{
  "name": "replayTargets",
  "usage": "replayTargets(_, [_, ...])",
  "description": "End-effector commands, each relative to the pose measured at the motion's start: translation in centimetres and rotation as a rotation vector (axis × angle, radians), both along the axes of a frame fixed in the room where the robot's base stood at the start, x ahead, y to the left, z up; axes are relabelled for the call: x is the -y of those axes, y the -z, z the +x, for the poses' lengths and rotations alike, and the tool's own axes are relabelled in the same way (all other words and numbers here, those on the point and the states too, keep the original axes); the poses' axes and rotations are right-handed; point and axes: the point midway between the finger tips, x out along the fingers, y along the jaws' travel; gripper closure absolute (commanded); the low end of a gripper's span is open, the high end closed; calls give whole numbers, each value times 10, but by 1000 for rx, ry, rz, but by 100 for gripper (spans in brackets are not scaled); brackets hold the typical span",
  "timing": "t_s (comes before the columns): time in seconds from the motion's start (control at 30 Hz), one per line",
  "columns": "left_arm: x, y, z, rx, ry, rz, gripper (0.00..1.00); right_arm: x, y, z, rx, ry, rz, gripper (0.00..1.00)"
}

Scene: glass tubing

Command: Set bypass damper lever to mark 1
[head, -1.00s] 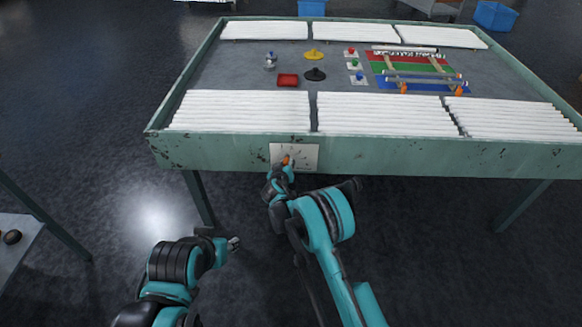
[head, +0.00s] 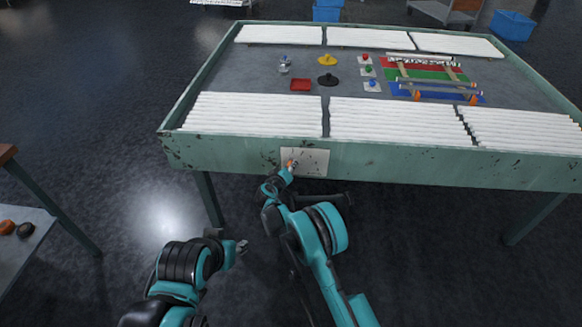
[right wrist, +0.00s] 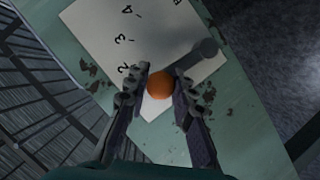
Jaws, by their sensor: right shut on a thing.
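The bypass damper lever has an orange ball knob (right wrist: 160,86) and a dark grey arm running to a round pivot (right wrist: 208,48). It is mounted on a white scale plate (right wrist: 95,30), which shows printed marks 2, 3 and 4 in the right wrist view. Mark 1 cannot be made out there. My right gripper (right wrist: 160,80) is shut on the knob, one finger on each side. In the head view the plate (head: 315,163) is on the table's front side, with my right gripper (head: 290,168) at its left part. My left gripper (head: 242,247) hangs low, away from the plate; its fingers are too small to judge.
The green table (head: 420,157) carries white tubes (head: 255,113) in front and back rows. A shelf (head: 25,235) is at the left edge. The floor below the plate is free.

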Motion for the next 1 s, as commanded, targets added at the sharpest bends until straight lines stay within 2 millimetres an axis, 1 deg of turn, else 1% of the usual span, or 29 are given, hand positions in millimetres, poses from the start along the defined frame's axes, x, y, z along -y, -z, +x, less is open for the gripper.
replayTargets(0.1, [0,0,0,0,0,0,60,0,0,1,1,-1,-2,100])
replayTargets(0.13, [0,0,0,0,0,0,60,0,0,1,0,-1,-2,74])
replayTargets(0.17, [0,0,0,0,0,0,60,0,0,1,0,-1,-2,66])
replayTargets(0.2, [0,0,0,0,0,0,60,0,0,1,1,-2,-2,55])
replayTargets(0.5, [0,0,0,0,0,0,60,0,0,0,0,-1,0,54])
replayTargets(0.63, [0,0,0,0,0,0,60,-4,-4,-9,0,-3,1,54])
replayTargets(0.77, [0,0,0,0,0,0,60,-9,-12,-30,0,-4,1,54])
replayTargets(0.9, [0,0,0,0,0,0,60,-17,-22,-60,0,-4,1,54])
replayTargets(1.0, [0,0,0,0,0,0,60,-22,-29,-78,1,-4,0,54])
